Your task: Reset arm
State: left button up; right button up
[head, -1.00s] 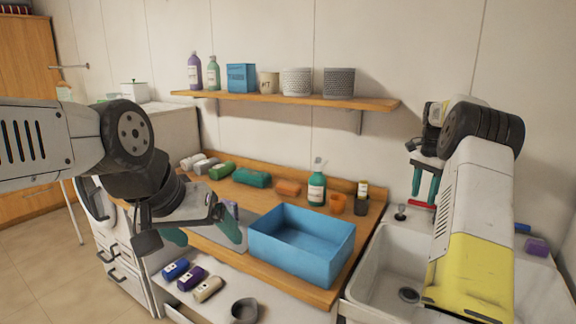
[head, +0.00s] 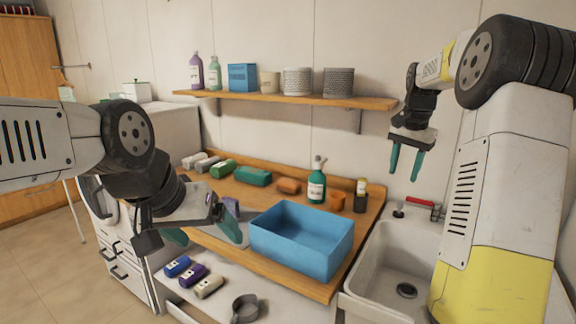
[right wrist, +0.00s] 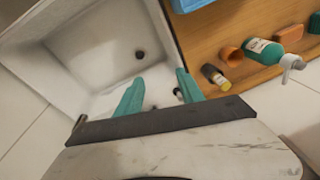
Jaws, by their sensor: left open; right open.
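My left gripper (head: 208,228) is at the left of the head view, in front of the counter's left part, with teal fingers apart. A small purple item shows right by its fingers; I cannot tell whether it touches them. My right gripper (head: 404,172) is in the air above the back of the sink, teal fingers pointing down, open and empty. In the right wrist view its fingers (right wrist: 158,95) are apart with only the sink and counter edge beyond them.
A blue open box (head: 302,262) stands on the wooden counter. Behind it are a green pump bottle (head: 317,186), an orange cup (head: 337,201) and a dark jar (head: 360,202). The white sink (head: 385,260) lies right. A shelf (head: 285,98) hangs above.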

jog(key=s+a+r+n+t, duration=0.1)
jog(key=s+a+r+n, duration=0.1)
jog(key=s+a+r, duration=0.35)
jog(key=s+a+f+n+t, duration=0.1)
jog(key=s+a+f+n, duration=0.1)
jog(key=s+a, duration=0.2)
jog(key=s+a+f+n+t+y, duration=0.1)
jog(key=s+a, duration=0.3)
jog(key=s, duration=0.7)
jog(key=s+a+f+n+t+y, duration=0.1)
jog(key=s+a+f+n, duration=0.1)
jog(key=s+a+n, duration=0.2)
jog(key=s, duration=0.3)
jog(key=shift+s+f, duration=0.25)
jog(key=shift+f, duration=0.15)
